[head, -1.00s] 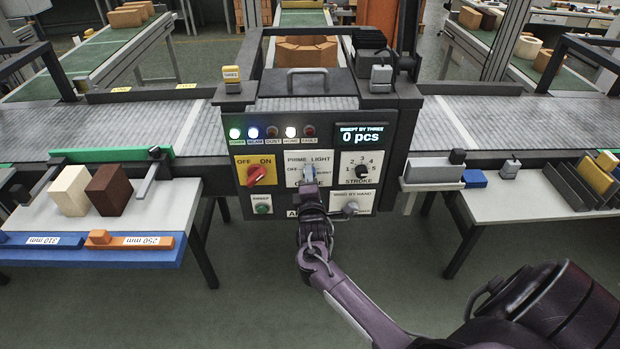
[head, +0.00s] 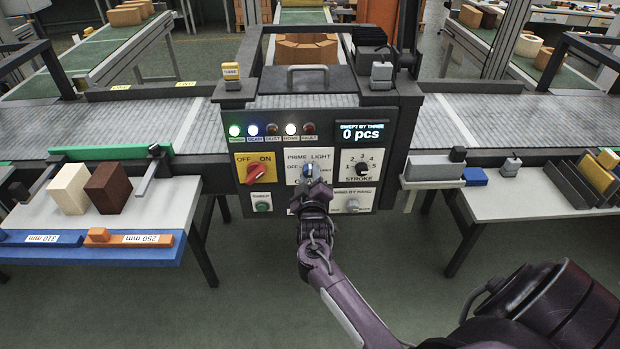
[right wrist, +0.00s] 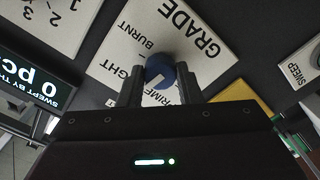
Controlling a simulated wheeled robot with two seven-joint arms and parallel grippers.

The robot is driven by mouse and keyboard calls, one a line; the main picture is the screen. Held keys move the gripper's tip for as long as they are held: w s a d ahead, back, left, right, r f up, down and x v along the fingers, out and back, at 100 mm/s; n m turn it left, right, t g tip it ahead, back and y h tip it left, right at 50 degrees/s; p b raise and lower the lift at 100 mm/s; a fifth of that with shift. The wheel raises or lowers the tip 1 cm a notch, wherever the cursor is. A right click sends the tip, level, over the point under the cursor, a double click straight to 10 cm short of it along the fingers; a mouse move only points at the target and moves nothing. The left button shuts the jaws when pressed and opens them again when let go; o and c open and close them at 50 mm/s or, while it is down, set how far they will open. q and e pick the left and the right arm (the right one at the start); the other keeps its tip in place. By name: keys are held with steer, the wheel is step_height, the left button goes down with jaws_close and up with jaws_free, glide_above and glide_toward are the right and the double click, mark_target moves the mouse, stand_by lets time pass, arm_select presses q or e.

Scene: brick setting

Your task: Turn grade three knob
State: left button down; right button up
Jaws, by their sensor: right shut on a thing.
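The grade knob (head: 310,169) is a blue round knob on a white plate of the dark control panel. In the right wrist view the knob (right wrist: 160,69) sits between the two dark fingers, with a white mark facing the gripper side. Its plate (right wrist: 128,60) reads GRADE, BURNT, LIGHT and PRIME, partly covered by the gripper. My right gripper (head: 311,187) is shut on the knob from the front and below. In the right wrist view the fingertips (right wrist: 159,78) flank the knob. My left gripper is not in view.
A red OFF/ON switch (head: 256,172) is left of the knob, the stroke dial (head: 361,168) right of it. A green button (head: 263,207) and a grey wind-by-hand knob (head: 352,205) are below. The display (head: 361,133) reads 0 pcs. Side tables flank the panel.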

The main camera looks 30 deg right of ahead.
steer(key=shift+f+m, duration=0.15)
steer(key=shift+m, duration=1.85)
steer(key=o, duration=1)
steer(key=shift+c, duration=0.2)
steer(key=b+v, duration=0.1)
steer(key=v, duration=0.7)
steer(key=shift+b, duration=0.3)
